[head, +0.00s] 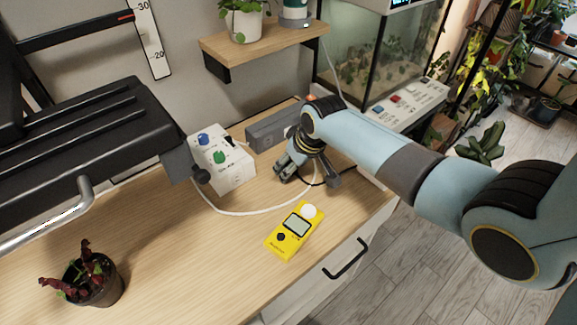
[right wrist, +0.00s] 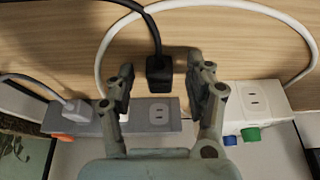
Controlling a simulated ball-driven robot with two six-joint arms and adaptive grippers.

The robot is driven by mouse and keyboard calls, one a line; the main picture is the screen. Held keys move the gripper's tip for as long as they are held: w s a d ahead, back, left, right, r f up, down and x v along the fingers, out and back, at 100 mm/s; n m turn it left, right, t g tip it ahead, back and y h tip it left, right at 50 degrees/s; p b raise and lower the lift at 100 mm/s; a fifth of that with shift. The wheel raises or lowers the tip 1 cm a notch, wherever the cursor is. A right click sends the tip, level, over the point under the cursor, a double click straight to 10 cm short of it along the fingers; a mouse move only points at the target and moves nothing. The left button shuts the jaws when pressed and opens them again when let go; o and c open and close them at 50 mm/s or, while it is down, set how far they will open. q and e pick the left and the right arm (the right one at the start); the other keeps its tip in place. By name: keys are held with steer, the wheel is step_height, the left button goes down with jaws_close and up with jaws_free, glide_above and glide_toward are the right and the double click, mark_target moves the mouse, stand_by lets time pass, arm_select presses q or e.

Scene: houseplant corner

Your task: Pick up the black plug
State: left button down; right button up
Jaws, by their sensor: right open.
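The black plug (right wrist: 158,70) shows in the right wrist view, its black cable running up and to the left from it. Its lower end is close to the edge of the grey power strip (right wrist: 90,124); I cannot tell whether it touches the strip. My right gripper (right wrist: 159,78) is open, with one finger on each side of the plug and a gap visible on both sides. In the head view the right gripper (head: 288,172) is low over the desk, in front of the grey strip (head: 270,129), and hides the plug. My left gripper is not in view.
A white box (head: 222,158) with blue and green knobs stands beside the gripper, a white cable (head: 240,213) curving in front. A yellow meter (head: 283,246) and a potted plant (head: 94,287) are on the desk.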

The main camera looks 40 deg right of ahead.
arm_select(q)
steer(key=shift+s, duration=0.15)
arm_select(e)
steer(key=shift+c, duration=0.3)
steer(key=c, duration=0.5)
jaws_close()
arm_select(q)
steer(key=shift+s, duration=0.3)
arm_select(e)
steer(key=shift+r, duration=0.15)
